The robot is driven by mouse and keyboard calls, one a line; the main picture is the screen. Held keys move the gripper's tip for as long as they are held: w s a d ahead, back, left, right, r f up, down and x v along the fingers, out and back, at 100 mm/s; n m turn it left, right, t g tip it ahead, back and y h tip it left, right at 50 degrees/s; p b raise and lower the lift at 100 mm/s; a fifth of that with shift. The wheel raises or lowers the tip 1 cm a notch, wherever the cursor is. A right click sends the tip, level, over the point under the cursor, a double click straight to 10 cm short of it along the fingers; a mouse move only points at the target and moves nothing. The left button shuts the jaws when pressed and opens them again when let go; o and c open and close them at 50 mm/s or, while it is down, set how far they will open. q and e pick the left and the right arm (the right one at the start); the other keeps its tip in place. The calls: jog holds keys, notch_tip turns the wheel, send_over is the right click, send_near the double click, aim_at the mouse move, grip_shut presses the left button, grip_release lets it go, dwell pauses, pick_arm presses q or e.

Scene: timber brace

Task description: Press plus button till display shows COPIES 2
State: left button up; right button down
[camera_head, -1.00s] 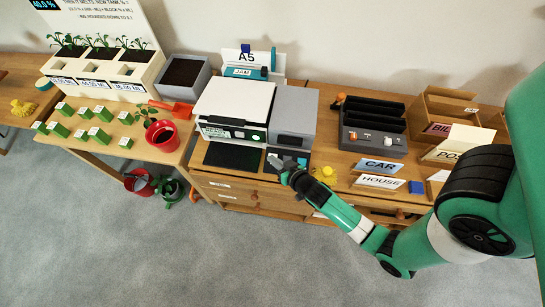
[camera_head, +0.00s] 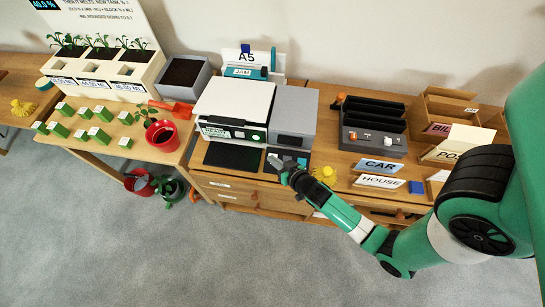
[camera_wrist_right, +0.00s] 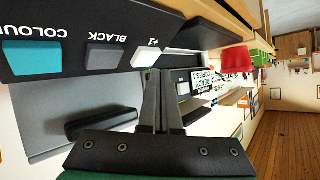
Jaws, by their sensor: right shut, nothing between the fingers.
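The printer (camera_head: 235,103) stands on the middle desk, with a small lit display (camera_head: 222,132) on its front. In the right wrist view its dark button panel carries a teal COLOUR button (camera_wrist_right: 32,57), a grey BLACK button (camera_wrist_right: 105,57) and a white +1 button (camera_wrist_right: 146,56). The display (camera_wrist_right: 205,82) shows upside down there with READY and COPIES; its number is too small to read surely. My right gripper (camera_head: 277,162) is shut and empty. Its fingertips (camera_wrist_right: 160,72) are at the edge of the +1 button; I cannot tell whether they touch it. My left gripper is not in view.
A yellow object (camera_head: 325,174) and the CAR (camera_head: 380,167) and HOUSE (camera_head: 379,182) signs lie right of the panel. A dark organiser (camera_head: 373,125) stands behind them. A red pot (camera_head: 162,136) stands on the left table.

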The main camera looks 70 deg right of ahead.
jog(key=shift+d+f, duration=0.1)
jog(key=shift+f, duration=0.05)
jog(key=shift+d+f, duration=0.15)
jog(key=shift+f, duration=0.1)
jog(key=shift+w+d+f+b, duration=0.1)
jog(key=shift+d+f+b, duration=0.1)
jog(key=shift+f+b, duration=0.15)
dwell(0.8)
jog(key=shift+a+r, duration=0.1)
jog(key=shift+a+r+p, duration=0.35)
jog(key=shift+r, duration=0.3)
jog(key=shift+s+a+r+p, duration=0.1)
jog(key=shift+a+r+p, duration=0.25)
jog(key=shift+r, duration=0.35)
jog(key=shift+s+a+r+p, duration=0.1)
jog(key=shift+a+r+p, duration=0.1)
jog(key=shift+a+r, duration=0.4)
jog(key=shift+s+a+r+p, duration=0.1)
jog(key=shift+a+r+p, duration=0.2)
jog(key=shift+r, duration=0.55)
dwell(0.5)
